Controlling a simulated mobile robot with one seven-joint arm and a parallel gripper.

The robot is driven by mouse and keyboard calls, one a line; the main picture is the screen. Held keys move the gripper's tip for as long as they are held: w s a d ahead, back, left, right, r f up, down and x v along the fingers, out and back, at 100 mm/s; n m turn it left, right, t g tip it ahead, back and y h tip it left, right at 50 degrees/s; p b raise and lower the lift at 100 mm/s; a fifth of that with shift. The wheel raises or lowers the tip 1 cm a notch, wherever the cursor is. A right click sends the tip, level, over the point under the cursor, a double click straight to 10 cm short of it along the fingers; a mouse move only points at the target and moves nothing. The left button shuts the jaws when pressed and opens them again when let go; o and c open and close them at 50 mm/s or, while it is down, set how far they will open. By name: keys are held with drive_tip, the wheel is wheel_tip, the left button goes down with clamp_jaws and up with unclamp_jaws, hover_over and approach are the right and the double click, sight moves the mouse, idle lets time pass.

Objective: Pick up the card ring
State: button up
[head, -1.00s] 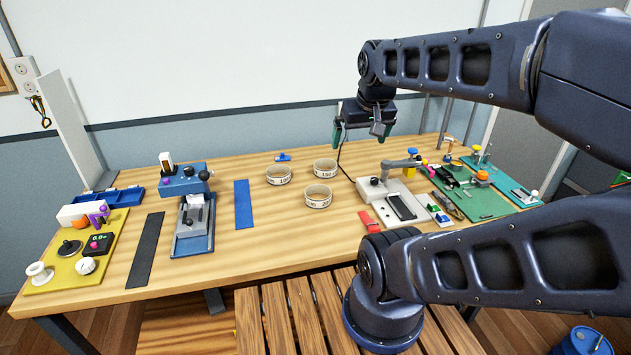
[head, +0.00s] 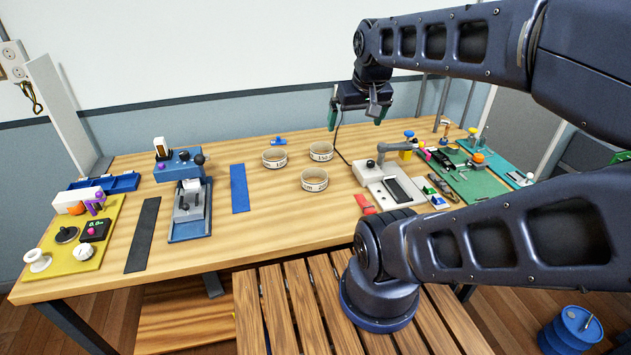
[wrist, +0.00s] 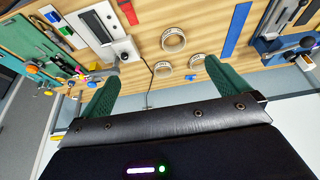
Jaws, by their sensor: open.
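Three pale rings with printed markings lie on the wooden table: a left ring (head: 274,158), a back right ring (head: 321,152) and a front ring (head: 314,181). I cannot tell for sure which one is the card ring. They also show in the wrist view, the front ring largest (wrist: 173,40). My gripper (head: 354,117) is open and empty, raised above the back of the table to the right of the rings. In the wrist view its green fingers (wrist: 160,92) stand wide apart with nothing between them.
A blue strip (head: 239,188), a dark strip (head: 143,235) and a blue press (head: 189,215) lie left of the rings. A white fixture (head: 392,188) and a green board (head: 478,178) stand right. Bare wood surrounds the rings.

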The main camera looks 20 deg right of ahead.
idle(0.3)
drive_tip(key=n+t+h, duration=0.3)
drive_tip(key=n+h, duration=0.8)
drive_tip(key=n, duration=1.4)
approach(322, 175)
drive_tip(key=x, duration=0.4)
drive_tip(key=shift+w+d+f, duration=0.1)
drive_tip(key=shift+d+f, duration=0.1)
drive_tip(key=shift+f, duration=0.05)
drive_tip(key=c, duration=0.7)
